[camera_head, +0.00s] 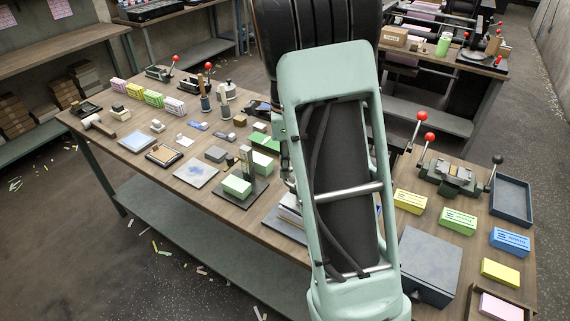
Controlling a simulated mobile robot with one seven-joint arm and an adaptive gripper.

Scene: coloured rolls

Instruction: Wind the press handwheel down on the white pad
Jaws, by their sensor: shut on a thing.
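My pale green arm fills the middle of the view and hides much of the bench behind it. My gripper is hidden behind the arm, so its fingers do not show. A white stack (289,212), which looks like the white pad, shows only in part at the arm's left edge, on a dark base (283,226). Narrow dark and metal parts (287,165) show above it beside the arm. I cannot tell whether they belong to the press. The handwheel cannot be made out, and neither can its contact with my gripper.
Coloured blocks, tools and plates lie further left. To the right are a red-knobbed fixture (450,175), a grey box (428,258), a blue-grey tray (511,200) and several coloured blocks.

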